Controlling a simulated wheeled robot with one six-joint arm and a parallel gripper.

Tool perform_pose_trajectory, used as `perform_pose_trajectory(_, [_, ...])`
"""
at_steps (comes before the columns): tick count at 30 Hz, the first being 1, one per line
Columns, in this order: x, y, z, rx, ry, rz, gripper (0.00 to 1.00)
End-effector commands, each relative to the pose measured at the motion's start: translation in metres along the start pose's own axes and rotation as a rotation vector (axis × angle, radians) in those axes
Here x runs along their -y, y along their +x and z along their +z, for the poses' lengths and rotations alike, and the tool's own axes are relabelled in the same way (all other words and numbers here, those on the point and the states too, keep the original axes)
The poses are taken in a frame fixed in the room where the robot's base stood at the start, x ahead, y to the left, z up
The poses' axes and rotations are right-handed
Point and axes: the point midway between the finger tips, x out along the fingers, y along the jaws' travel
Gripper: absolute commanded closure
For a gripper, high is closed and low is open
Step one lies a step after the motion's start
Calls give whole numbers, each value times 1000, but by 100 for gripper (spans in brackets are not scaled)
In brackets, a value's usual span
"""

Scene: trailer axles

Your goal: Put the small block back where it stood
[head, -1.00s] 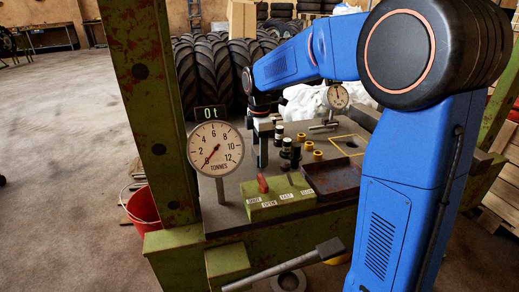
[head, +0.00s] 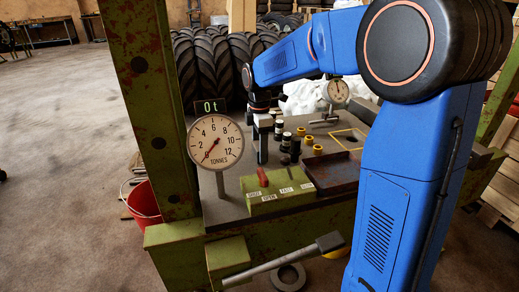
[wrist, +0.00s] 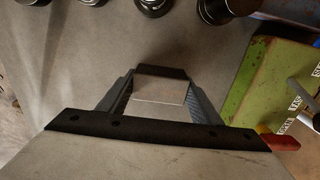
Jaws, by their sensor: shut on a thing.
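The small block shows in the wrist view as a pale grey, flat-topped piece (wrist: 160,88) with a dark far edge. My gripper (wrist: 160,96) is shut on it, one finger on each side. In the head view my gripper (head: 262,150) points down over the grey bench top, left of the black cylinders and behind the green box. The block cannot be made out in the head view. I cannot tell whether its underside touches the bench. No marked spot for it shows beneath the gripper.
A green box (head: 278,192) with a red lever stands in front. A dial gauge (head: 215,142) reading 0t stands left. Bare bench (wrist: 85,60) surrounds the block.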

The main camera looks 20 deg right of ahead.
Motion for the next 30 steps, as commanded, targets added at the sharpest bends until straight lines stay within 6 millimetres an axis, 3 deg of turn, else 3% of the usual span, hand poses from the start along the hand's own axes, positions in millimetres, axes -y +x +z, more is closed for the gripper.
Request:
perform_pose_trajectory(20, [0, 4, 0, 0, 0, 2, 100])
perform_pose_trajectory(21, [0, 3, 0, 0, 0, 2, 34])
perform_pose_trajectory(23, [0, 4, 0, 0, 0, 2, 20])
perform_pose_trajectory(30, [0, 5, 0, 0, 0, -1, 20])
